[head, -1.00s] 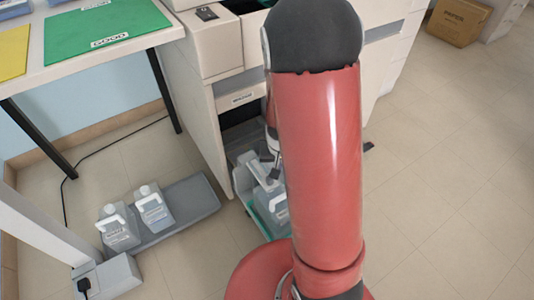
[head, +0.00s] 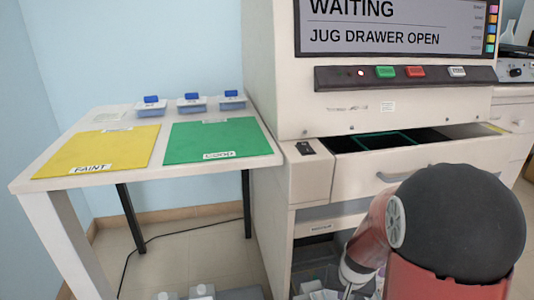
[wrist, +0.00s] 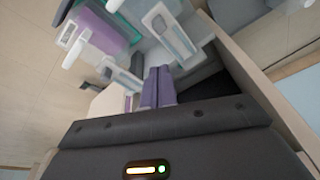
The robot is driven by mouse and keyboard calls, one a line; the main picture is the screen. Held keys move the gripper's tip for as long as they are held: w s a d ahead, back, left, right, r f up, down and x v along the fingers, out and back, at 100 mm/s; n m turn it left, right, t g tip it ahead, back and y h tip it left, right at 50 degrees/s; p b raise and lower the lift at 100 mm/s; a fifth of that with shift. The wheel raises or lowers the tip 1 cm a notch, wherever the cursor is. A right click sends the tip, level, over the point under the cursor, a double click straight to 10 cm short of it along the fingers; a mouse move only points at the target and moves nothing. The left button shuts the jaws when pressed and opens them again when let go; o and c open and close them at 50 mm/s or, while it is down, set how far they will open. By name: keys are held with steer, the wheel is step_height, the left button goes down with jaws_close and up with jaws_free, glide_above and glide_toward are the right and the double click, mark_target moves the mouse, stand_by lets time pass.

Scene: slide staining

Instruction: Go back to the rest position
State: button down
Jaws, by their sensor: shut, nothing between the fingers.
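My gripper (wrist: 158,86) shows in the wrist view, with its two fingers together and nothing between them. It points toward pale jugs with handles (wrist: 170,35) that stand just beyond the fingertips. I cannot tell whether the fingers touch any of them. In the head view my red arm reaches down in front of the machine, and its end is out of sight below. Jug tops (head: 318,290) show low in the machine's opening beside my arm.
The machine's screen (head: 395,28) reads "WAITING" and "JUG DRAWER OPEN". An upper drawer (head: 440,155) stands open. At left, a white table (head: 165,131) holds yellow (head: 98,150) and green (head: 212,140) mats and several blue-lidded boxes. More jugs (head: 202,291) stand on the floor below.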

steer(key=s+a+r+n+t, duration=0.1)
steer(key=s+a+r, duration=0.2)
steer(key=s+r, duration=0.4)
steer(key=s+a+r+n+t, duration=0.2)
steer(key=s+r, duration=0.6)
steer(key=r, duration=0.6)
steer(key=shift+s+a+r, duration=0.15)
steer(key=shift+s+a, duration=0.1)
steer(key=shift+a, duration=0.2)
